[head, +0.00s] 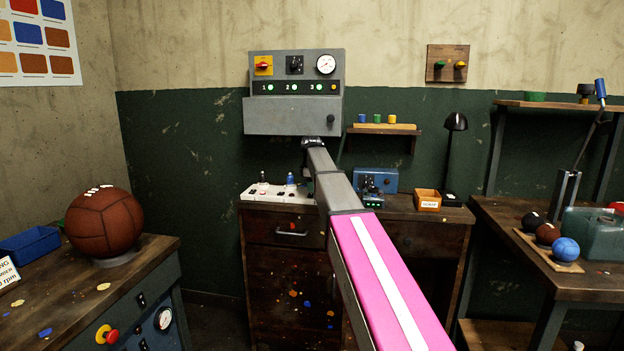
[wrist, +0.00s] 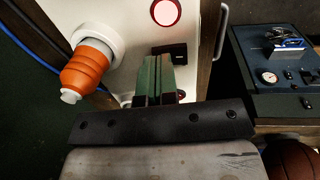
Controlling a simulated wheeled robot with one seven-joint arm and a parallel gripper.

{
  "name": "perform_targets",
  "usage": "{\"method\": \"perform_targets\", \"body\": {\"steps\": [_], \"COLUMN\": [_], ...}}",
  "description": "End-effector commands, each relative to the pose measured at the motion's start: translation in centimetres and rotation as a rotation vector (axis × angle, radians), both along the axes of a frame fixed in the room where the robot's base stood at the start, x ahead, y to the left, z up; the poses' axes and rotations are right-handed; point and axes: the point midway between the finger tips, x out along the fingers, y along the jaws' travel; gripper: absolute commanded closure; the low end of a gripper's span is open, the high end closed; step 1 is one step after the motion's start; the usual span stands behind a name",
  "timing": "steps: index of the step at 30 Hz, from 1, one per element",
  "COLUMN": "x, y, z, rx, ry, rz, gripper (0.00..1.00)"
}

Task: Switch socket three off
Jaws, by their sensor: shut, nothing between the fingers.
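A white socket strip (head: 275,193) lies on the dark wooden cabinet in the head view, partly hidden by my arm. Two plug-like things stand on it, one with a blue top; no socket numbers are readable. In the wrist view the white panel holds an orange plug-like piece (wrist: 87,68) in a white round collar, a red-rimmed pale disc (wrist: 166,12) and a black switch-like block (wrist: 171,52). My gripper (wrist: 154,66) is shut and empty, its dark green fingers over the panel beside the black block. I cannot tell whether they touch. A small red light shows beside the fingers.
A grey wall box (head: 293,92) with green lights hangs above the strip. A blue instrument box (head: 376,180) and an orange-brown tray (head: 427,199) stand to its right. The left bench carries a brown leather ball (head: 104,222). The right table holds several balls.

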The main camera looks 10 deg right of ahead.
Motion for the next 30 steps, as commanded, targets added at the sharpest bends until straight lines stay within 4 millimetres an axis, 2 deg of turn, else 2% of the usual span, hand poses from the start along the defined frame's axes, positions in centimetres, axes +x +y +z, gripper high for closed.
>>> {"method": "perform_targets", "body": {"steps": [4, 15, 19, 30], "x": [0.1, 0.1, 0.4, 0.0], "y": [0.0, 0.0, -0.1, -0.1], "z": [-0.8, -0.9, -1.8, -2.0], "rx": [0.0, 0.0, -0.001, -0.001], "ry": [0.0, 0.0, 0.001, 0.003], "rz": [0.0, 0.0, 0.0, 0.0], "gripper": [1.0, 1.0, 1.0, 1.0]}}
